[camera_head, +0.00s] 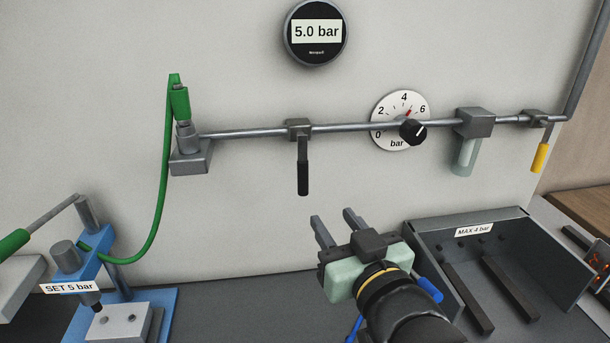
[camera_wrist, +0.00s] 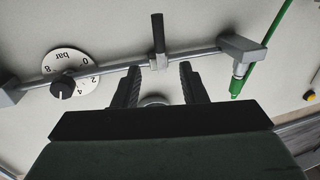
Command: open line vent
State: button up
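A valve with a black lever (camera_head: 303,178) sits on the middle of the grey wall pipe (camera_head: 245,132), its lever hanging straight down. The lever also shows in the wrist view (camera_wrist: 158,33), where the picture is upside down. A yellow lever (camera_head: 540,157) hangs slightly tilted from a second valve at the pipe's right end. Neither lever carries a readable vent label. My gripper (camera_head: 333,226) is open and empty, below and slightly right of the black lever, apart from it. In the wrist view its two fingers (camera_wrist: 158,84) stand apart with the black-lever valve beyond them.
The round gauge (camera_head: 316,32) reads 5.0 bar. A dial with a black knob (camera_head: 412,131) and a filter bowl (camera_head: 465,155) are on the pipe. A green hose (camera_head: 160,190) runs to a blue press (camera_head: 90,260). A grey open box (camera_head: 560,260) marked MAX 4 bar stands right.

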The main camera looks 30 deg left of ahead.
aim_at(305, 179)
jog(key=p+x, duration=0.1)
jog(key=x, duration=1.4)
jog(key=shift+w+a, duration=0.1)
jog(key=shift+w, duration=0.05)
jog(key=shift+c, duration=0.2)
grip_shut()
